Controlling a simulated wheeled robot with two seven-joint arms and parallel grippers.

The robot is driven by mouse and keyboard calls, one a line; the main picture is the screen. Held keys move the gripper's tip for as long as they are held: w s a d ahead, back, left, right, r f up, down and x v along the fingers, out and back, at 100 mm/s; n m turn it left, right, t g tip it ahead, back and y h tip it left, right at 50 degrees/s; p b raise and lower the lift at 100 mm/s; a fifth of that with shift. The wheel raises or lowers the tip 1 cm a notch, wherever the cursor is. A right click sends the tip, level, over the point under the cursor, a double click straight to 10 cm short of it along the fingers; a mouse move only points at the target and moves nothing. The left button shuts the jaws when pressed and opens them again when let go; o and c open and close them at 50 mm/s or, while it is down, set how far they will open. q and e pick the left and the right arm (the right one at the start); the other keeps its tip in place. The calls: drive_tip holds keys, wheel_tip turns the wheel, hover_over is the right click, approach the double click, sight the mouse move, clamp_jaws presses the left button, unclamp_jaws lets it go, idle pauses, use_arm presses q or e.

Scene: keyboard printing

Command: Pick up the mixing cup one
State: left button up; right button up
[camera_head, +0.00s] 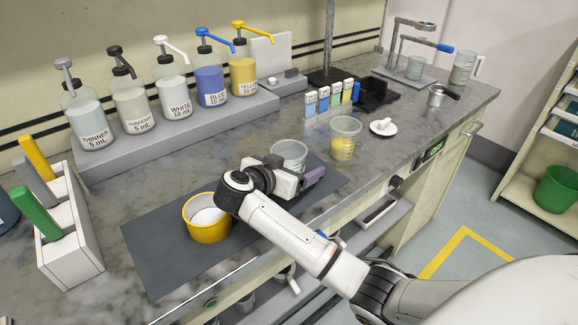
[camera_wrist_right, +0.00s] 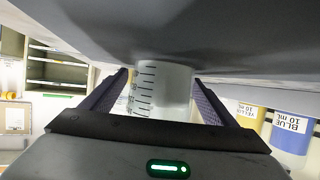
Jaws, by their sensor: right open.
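A clear graduated mixing cup (camera_head: 290,153) stands on the dark mat, partly hidden behind my right gripper (camera_head: 308,178). In the right wrist view the cup (camera_wrist_right: 164,90) shows between the two fingers, with its black scale marks facing the camera. The right gripper is open, with a finger on each side of the cup. I cannot tell whether either finger touches it. A second clear cup (camera_head: 344,139) with yellow content stands to the right. My left gripper is not in view.
A yellow cup (camera_head: 203,231) with a white inside stands left of my right wrist on the mat (camera_head: 150,258). Pump bottles (camera_head: 172,79) line the raised shelf behind. A rack with coloured handles (camera_head: 85,262) stands at left. A small white dish (camera_head: 383,130) is at right.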

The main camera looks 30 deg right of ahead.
sight(297, 142)
drive_tip(key=c, duration=1.2)
drive_tip(key=shift+r, duration=0.15)
drive_tip(key=shift+c, duration=0.2)
wheel_tip(297, 142, up, 10)
drive_tip(key=shift+f+p, duration=0.1)
drive_tip(key=shift+p, duration=0.2)
